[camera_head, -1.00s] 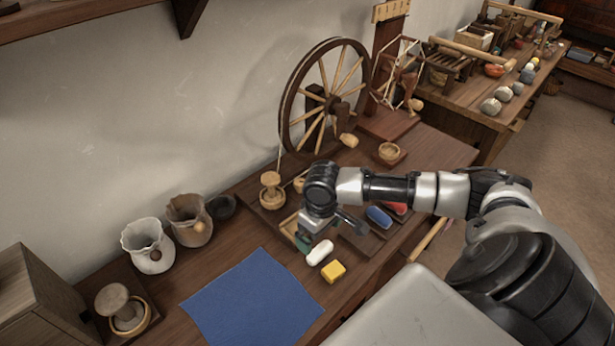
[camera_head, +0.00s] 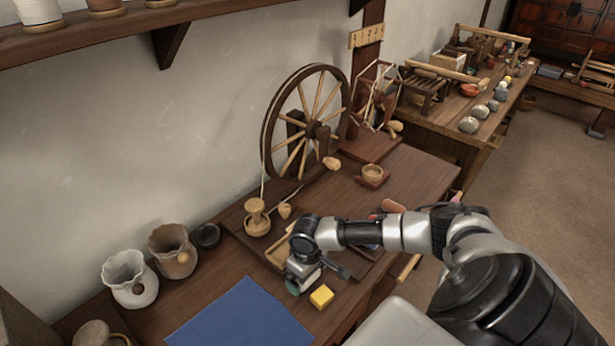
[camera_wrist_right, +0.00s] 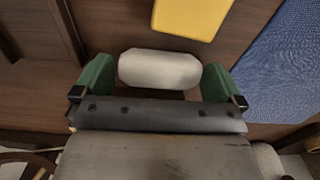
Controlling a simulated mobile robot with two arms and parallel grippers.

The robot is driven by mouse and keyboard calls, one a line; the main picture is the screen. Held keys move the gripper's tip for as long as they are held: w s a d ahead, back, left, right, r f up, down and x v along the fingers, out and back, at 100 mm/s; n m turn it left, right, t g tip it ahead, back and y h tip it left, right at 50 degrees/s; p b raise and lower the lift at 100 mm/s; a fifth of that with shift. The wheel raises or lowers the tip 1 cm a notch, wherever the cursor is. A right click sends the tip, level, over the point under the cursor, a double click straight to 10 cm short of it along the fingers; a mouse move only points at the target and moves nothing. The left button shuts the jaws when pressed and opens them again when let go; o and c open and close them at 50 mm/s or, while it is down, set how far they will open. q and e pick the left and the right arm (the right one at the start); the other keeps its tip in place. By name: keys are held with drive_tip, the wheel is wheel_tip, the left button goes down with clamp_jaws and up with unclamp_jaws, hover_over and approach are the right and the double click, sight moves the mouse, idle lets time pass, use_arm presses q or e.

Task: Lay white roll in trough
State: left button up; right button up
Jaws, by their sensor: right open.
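The white roll (camera_wrist_right: 160,69) lies between the two green fingers of my right gripper (camera_wrist_right: 157,74) in the right wrist view, with a small gap at the finger on the right. The gripper is open around it. In the head view my right gripper (camera_head: 298,281) is low over the table and hides most or all of the roll. A shallow, light-edged wooden tray (camera_head: 272,254), perhaps the trough, lies just behind the gripper, partly covered by my arm. I cannot tell what is in it. My left gripper is not in view.
A yellow block (camera_head: 321,296) sits close by the gripper, and a blue cloth (camera_head: 240,318) lies at the front. A spinning wheel (camera_head: 305,125), a wooden cup (camera_head: 373,174) and a spindle stand (camera_head: 257,218) are behind. Two jars (camera_head: 130,280) stand at left.

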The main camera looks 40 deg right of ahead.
drive_tip(key=c, duration=0.7)
drive_tip(key=shift+r, duration=0.1)
